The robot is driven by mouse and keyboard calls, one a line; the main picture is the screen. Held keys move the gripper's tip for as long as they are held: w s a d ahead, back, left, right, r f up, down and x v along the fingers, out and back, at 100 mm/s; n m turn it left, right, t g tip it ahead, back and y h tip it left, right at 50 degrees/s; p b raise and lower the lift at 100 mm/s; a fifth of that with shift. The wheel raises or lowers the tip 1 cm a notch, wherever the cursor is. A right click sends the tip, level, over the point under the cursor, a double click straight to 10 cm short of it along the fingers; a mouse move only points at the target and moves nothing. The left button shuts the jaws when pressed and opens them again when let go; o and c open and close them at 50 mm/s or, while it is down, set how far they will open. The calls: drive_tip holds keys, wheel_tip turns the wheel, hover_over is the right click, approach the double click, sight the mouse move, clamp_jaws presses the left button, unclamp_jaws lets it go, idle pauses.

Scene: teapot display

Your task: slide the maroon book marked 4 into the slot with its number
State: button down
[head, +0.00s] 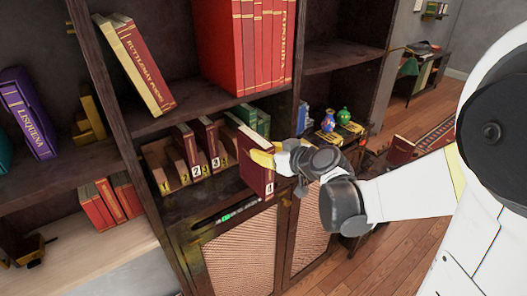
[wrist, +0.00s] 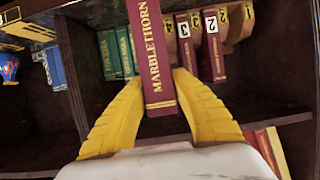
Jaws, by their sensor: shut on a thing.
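The maroon book marked 4 (head: 257,175) is held upright, slightly tilted, in front of the shelf. Its spine reads MARBLETHORN in the wrist view (wrist: 152,55). My gripper (head: 264,158) has its yellow fingers closed on the book's sides. The wooden slot rack (head: 158,165) stands on the shelf behind, with yellow numbers on its dividers. Maroon books marked 2 (head: 188,148) and 3 (head: 206,138) stand in it. In the wrist view, the yellow 4 of the slot (wrist: 170,25) shows just beside the held book, beyond the book marked 3. The slot's inside is partly hidden.
Green books (head: 252,119) stand on the shelf beyond the rack. Large red volumes (head: 258,45) fill the shelf above. A dark upright divider (head: 295,105) and small vases (head: 330,120) are to the right. A cabinet with woven doors (head: 240,255) lies below.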

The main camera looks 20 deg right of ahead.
sight(252, 142)
drive_tip(key=shift+w+f, duration=0.1)
drive_tip(key=shift+w, duration=0.1)
drive_tip(key=shift+w+a+b, duration=0.25)
drive_tip(key=shift+w+a, duration=0.05)
drive_tip(key=shift+w, duration=0.6)
drive_tip(key=shift+w+a+b, duration=0.25)
drive_tip(key=shift+w+a, duration=0.1)
drive_tip(key=shift+w, duration=0.55)
drive_tip(key=shift+w+a+b, duration=0.25)
drive_tip(key=shift+w+a, duration=0.05)
drive_tip(key=shift+w, duration=0.6)
drive_tip(key=shift+b, duration=0.4)
